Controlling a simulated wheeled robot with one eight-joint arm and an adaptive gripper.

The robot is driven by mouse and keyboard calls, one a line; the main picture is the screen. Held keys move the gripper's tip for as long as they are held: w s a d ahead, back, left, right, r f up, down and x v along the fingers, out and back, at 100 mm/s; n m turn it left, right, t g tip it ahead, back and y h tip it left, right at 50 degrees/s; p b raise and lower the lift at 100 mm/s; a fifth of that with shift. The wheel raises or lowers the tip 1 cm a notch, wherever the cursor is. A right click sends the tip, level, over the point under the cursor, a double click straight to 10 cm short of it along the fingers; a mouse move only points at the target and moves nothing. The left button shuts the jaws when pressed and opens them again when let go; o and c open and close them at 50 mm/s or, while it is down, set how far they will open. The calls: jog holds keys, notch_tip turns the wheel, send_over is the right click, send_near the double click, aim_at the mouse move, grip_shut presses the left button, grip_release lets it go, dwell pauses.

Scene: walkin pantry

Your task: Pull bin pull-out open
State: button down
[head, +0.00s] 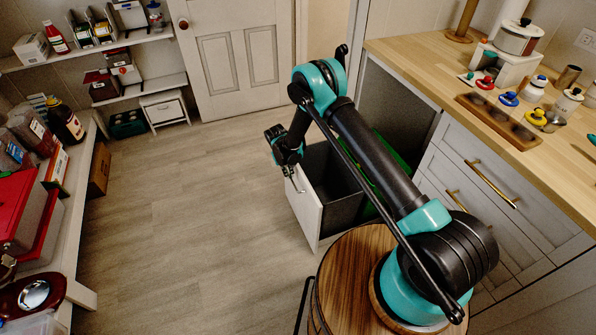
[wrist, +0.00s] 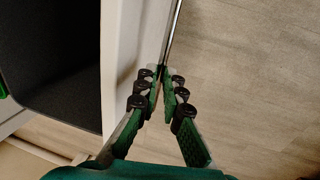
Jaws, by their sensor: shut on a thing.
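The bin pull-out (head: 304,205) is a white-fronted drawer below the counter. It stands out from the cabinet, with a dark grey bin (head: 338,190) inside and something green (head: 392,150) behind it, partly hidden by my arm. My gripper (head: 291,174) is at the outer side of the front panel. In the wrist view its fingers (wrist: 162,88) are shut on the thin metal handle (wrist: 174,35), next to the white panel edge (wrist: 119,60). The dark bin opening (wrist: 50,60) shows to the left.
Wooden floor (head: 200,210) is clear in front of the pull-out. A round wooden-topped stool or table (head: 345,285) stands close by. Closed drawers with brass handles (head: 490,184) are to the right under the counter (head: 410,60). Loaded shelves (head: 85,270) line the left.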

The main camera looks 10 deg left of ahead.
jog(key=shift+s+a, duration=0.8)
jog(key=shift+a, duration=0.3)
jog(key=c, duration=1.6)
grip_release()
jog(key=r, duration=0.4)
jog(key=s+a+r, duration=0.1)
jog(key=r, duration=0.2)
jog(key=a+r, duration=0.1)
jog(key=r, duration=0.3)
jog(key=shift+s+r, duration=0.15)
jog(key=shift+r, duration=0.2)
